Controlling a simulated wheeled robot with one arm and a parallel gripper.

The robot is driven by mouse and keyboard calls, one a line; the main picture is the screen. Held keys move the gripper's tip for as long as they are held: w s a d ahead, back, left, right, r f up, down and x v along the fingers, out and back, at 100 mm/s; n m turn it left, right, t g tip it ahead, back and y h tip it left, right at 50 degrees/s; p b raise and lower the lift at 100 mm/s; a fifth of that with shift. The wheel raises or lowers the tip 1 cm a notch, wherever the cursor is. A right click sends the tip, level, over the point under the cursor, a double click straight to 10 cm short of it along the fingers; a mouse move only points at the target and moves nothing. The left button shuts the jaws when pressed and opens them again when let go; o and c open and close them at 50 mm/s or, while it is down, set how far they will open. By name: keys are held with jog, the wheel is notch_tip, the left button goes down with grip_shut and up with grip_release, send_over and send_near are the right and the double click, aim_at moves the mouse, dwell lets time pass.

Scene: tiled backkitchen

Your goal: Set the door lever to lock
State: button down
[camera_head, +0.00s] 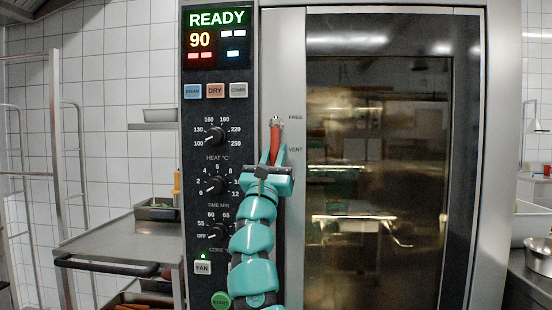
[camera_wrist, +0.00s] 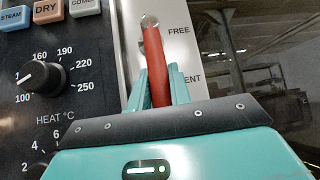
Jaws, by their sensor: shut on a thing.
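The door lever (camera_head: 275,136) is a red handle on a metal pivot, mounted on the steel door edge of the oven. It hangs almost straight down from its pivot, beside the printed words FREE and VENT. In the wrist view the red lever (camera_wrist: 154,55) runs from the pivot at the top down between my fingers. My teal gripper (camera_head: 273,157) has come from below and is shut on the lever's lower part. The fingers (camera_wrist: 160,88) sit on either side of it. No LOCK marking is visible; the area below VENT is partly hidden by my gripper.
Left of the lever is the black control panel with knobs (camera_head: 215,136), buttons and a display (camera_head: 217,33) reading READY 90. The glass oven door (camera_head: 380,200) is closed on the right. A steel side table (camera_head: 125,240) stands at the left.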

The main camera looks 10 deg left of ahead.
jog(key=c, duration=1.3)
grip_release()
jog(key=p+v, duration=0.1)
jog(key=v, duration=1.6)
jog(key=shift+s+a+f, duration=0.1)
jog(key=shift+f, duration=0.05)
